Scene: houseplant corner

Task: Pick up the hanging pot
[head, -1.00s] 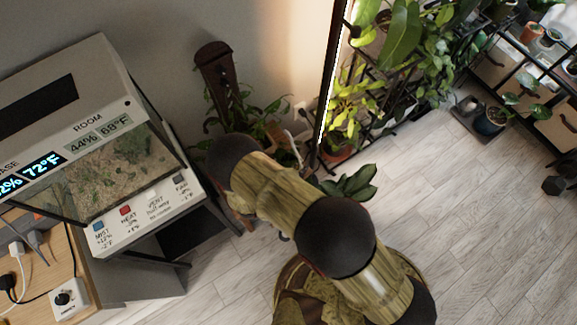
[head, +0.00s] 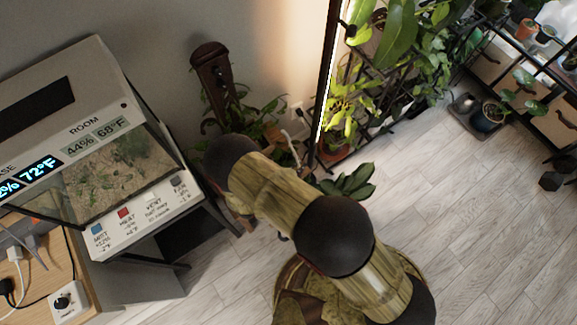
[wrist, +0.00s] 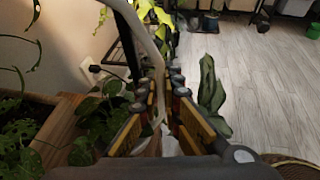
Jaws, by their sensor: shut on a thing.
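The hanging pot shows mainly as a pale, curved hanger strap (wrist: 157,48) that rises between my gripper's fingers in the wrist view. Its body is mostly hidden behind the gripper; a small whitish patch shows low between the fingers. My gripper (wrist: 160,88) has yellow-padded fingers on both sides of the strap and is shut on it. In the head view a thin pale strip (head: 292,148), which looks like the same hanger, shows beyond my arm. My arm hides the gripper there.
A terrarium (head: 62,109) stands at left. A wooden planter (wrist: 62,130) with leafy plants is close left of the gripper. A broad-leaved plant (wrist: 209,95) is close right. A black shelf with plants stands behind. A bright vertical frame (head: 325,95) is near. Floor (head: 450,220) at right is clear.

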